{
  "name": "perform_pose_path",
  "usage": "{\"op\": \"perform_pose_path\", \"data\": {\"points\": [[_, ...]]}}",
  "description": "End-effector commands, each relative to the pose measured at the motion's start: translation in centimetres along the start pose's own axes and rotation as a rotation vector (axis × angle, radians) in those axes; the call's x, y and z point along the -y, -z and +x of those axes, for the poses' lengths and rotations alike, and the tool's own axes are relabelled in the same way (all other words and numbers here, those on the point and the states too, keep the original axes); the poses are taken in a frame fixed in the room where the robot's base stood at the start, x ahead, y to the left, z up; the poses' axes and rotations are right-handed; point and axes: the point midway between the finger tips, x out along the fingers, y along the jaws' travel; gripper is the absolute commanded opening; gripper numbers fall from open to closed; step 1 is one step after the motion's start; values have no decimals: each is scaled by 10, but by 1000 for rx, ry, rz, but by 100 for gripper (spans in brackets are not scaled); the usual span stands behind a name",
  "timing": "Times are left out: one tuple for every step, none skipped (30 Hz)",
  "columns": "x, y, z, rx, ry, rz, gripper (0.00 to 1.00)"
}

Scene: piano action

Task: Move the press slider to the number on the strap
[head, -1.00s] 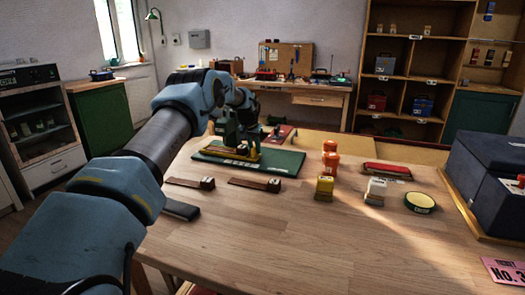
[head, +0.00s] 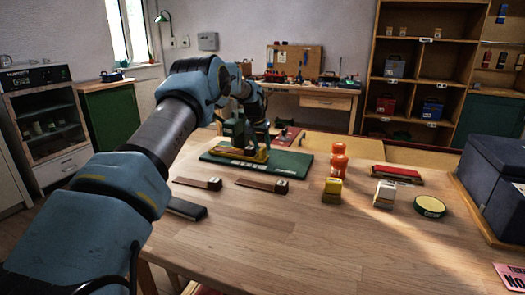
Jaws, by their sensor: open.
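A dark green press (head: 234,130) with a yellow-edged base stands on a green mat (head: 290,163) on the wooden table. Its slider and number scale are too small and too covered to make out. Two brown straps (head: 196,183) (head: 258,185) lie in front of the mat, each with a small block or tag at its right end. Any numbers on them are unreadable. My gripper (head: 262,130) is at the end of my arm, close by the press, and is open. Its fingers are barely distinguishable, and I cannot tell whether they touch the press.
Orange jars (head: 338,160), a yellow block (head: 332,190), a whitish block (head: 384,194), a round green tin (head: 430,206) and a red item (head: 397,174) stand to the right. A dark blue case (head: 492,172) is at the right edge. The table's front middle is clear.

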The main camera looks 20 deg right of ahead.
Motion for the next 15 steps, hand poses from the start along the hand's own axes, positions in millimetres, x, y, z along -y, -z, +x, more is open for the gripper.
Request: {"op": "perform_pose_path", "data": {"points": [[1, 0, -10, -3, 1, 0, 52], [1, 0, -16, -4, 1, 0, 52], [1, 0, -23, -3, 1, -1, 52], [1, 0, -29, -3, 1, -1, 52], [1, 0, -34, -2, 1, -1, 52], [1, 0, -42, -3, 1, -1, 52], [1, 0, -48, -2, 1, -1, 52], [1, 0, -53, -2, 1, 0, 52], [1, 0, -59, -2, 1, 0, 52], [1, 0, -63, -2, 1, 0, 52], [0, 0, -67, -1, 1, 0, 52], [0, -1, -71, 0, 1, 0, 52], [0, -1, -74, 0, 1, 0, 52], [0, 0, -76, 0, 1, 0, 52], [0, 0, -78, 0, 1, 0, 52]]}}
